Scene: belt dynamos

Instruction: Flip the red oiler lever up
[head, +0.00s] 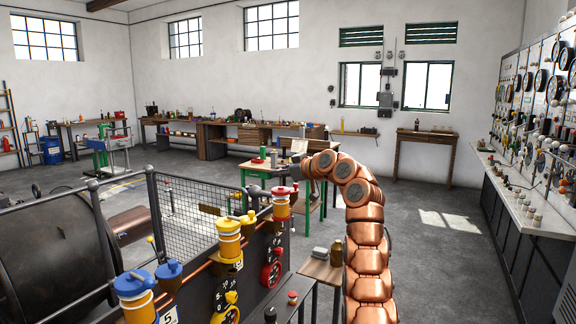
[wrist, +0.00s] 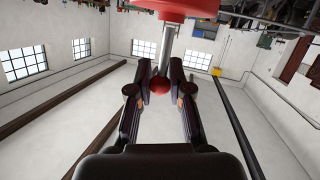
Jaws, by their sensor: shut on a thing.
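The red oiler (head: 281,206) has a red cap and a red-and-white body. It is the farthest in the row of oilers on the panel's top rail. In the wrist view its red cap (wrist: 170,8) is at the top edge. A grey stem (wrist: 167,48) runs from it to the red ball tip (wrist: 159,86) of the lever. My gripper (wrist: 160,80) has its two dark fingers on either side of this tip, shut on the lever. The lever itself is hard to make out there.
A yellow oiler (head: 229,242) and a blue oiler (head: 135,296) stand nearer on the same rail. A mesh guard (head: 195,215) stands to the left. A small stand with a bottle (head: 336,253) is at right. Open floor (head: 440,250) lies right of my arm.

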